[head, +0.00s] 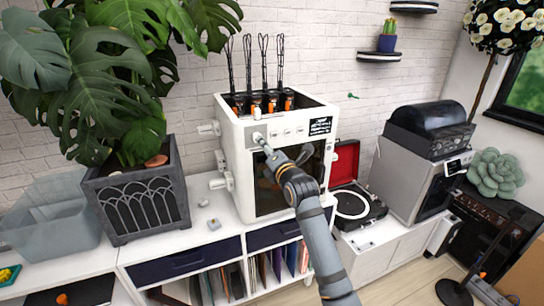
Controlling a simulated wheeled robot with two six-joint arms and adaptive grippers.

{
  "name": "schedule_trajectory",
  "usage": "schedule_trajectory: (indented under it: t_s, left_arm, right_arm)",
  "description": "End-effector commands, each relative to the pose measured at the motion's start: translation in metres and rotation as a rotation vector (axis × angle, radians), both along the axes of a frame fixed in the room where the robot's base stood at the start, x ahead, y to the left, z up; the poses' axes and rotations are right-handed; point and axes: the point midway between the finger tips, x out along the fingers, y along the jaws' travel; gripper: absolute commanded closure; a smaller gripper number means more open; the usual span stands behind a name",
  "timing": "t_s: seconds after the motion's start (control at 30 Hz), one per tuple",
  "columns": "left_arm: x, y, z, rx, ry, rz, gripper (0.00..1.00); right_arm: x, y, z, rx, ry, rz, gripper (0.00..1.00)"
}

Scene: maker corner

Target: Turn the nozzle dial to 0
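A white box-shaped printer (234,150) with a dark front window stands on the white cabinet. Its top front strip bears a row of small controls and a small dark display (320,126). The leftmost control, a round grey dial (257,136), is at the tip of my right arm. My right gripper (264,145) reaches up from the lower right and is at or very close to this dial. Its fingers are too small and hidden to show whether they grip it. The dial's markings and setting cannot be read. My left gripper is not in view.
A large plant in a dark pot (135,205) stands left of the printer, beside a clear bin (50,225). A red-lidded record player (352,208) and a silver machine (405,180) stand to the right. A small grey object (214,224) lies on the cabinet top.

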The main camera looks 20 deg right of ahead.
Motion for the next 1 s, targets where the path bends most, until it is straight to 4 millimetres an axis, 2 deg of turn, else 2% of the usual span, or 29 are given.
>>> schedule_trajectory:
  t_s: [0.1, 0.3, 0.8, 0.87, 0.9, 0.97, 1.0]
  left_arm:
    - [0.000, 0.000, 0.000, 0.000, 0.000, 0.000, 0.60]
    - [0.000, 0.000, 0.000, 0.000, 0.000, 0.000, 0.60]
    - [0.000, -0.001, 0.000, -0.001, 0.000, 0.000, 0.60]
    - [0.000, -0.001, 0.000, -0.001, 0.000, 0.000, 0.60]
    - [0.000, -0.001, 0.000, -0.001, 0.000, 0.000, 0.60]
    - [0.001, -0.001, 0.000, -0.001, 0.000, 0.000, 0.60]
    - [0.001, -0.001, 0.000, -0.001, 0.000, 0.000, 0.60]
  right_arm:
    - [-0.027, -0.001, -0.001, -0.001, 0.001, 0.000, 0.47]
    - [-0.052, -0.002, -0.001, -0.001, 0.001, 0.000, 0.47]
    - [-0.055, -0.002, -0.001, 0.003, 0.003, 0.001, 0.47]
    - [-0.053, -0.003, -0.011, 0.020, 0.019, -0.002, 0.47]
    - [-0.050, -0.004, -0.024, 0.048, 0.042, -0.005, 0.47]
    - [-0.045, -0.006, -0.056, 0.115, 0.096, -0.016, 0.47]
    - [-0.042, -0.009, -0.086, 0.176, 0.144, -0.028, 0.47]
